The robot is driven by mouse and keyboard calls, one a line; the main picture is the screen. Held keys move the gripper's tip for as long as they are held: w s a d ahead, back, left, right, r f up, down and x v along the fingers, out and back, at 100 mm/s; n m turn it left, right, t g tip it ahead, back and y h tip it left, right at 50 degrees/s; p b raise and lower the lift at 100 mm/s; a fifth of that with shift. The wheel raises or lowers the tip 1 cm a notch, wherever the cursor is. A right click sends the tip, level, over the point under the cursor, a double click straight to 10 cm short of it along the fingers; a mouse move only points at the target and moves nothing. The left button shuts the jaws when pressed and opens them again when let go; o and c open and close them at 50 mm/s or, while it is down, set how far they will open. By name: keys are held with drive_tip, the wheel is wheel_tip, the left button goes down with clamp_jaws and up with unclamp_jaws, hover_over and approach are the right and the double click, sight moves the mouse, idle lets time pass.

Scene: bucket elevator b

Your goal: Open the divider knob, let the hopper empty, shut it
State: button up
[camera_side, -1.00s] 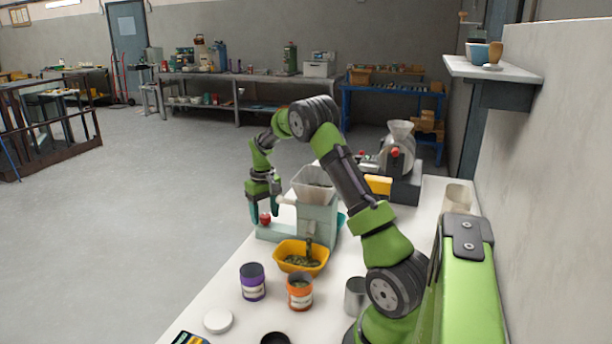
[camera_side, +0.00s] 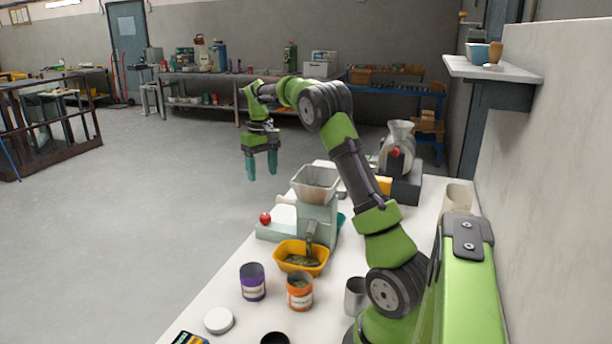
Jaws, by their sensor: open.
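The pale green machine (camera_side: 318,222) stands on the white bench with a white, square-mouthed hopper (camera_side: 316,190) on top. The hopper's inside looks grey-brown; I cannot tell how much material it holds. A red knob (camera_side: 265,218) sits at the left end of the machine's base; I cannot tell its setting. A dark green spout or stream (camera_side: 309,245) runs down at the front into a yellow bin (camera_side: 286,264), which holds green pieces. My gripper (camera_side: 262,178) is open and empty, pointing down in the air above and left of the red knob, clear of the machine.
A purple can (camera_side: 252,284), an orange can (camera_side: 300,294), a metal cup (camera_side: 355,297) and a white lid (camera_side: 218,321) stand in front of the bin. A grey machine with a funnel (camera_side: 397,150) stands behind. A wall runs along the right.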

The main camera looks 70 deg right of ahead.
sight(265, 216)
drive_tip(key=shift+r, duration=1.55)
drive_tip(key=a+n+h, duration=0.2)
drive_tip(key=a+n, duration=0.5)
drive_tip(key=n, duration=0.6)
drive_tip(key=d+f+n+h, duration=0.1)
drive_tip(key=d+f+n, duration=0.1)
drive_tip(key=f, duration=0.3)
drive_tip(key=d+f+n, duration=0.2)
drive_tip(key=f+n, duration=0.2)
drive_tip(key=f, duration=0.2)
drive_tip(key=d+f+n+h, duration=0.1)
drive_tip(key=d+f+n, duration=0.1)
drive_tip(key=f, duration=0.4)
drive_tip(key=shift+d+n+g+h, duration=0.15)
drive_tip(key=shift+n+g+h, duration=0.2)
drive_tip(key=shift+n, duration=0.35)
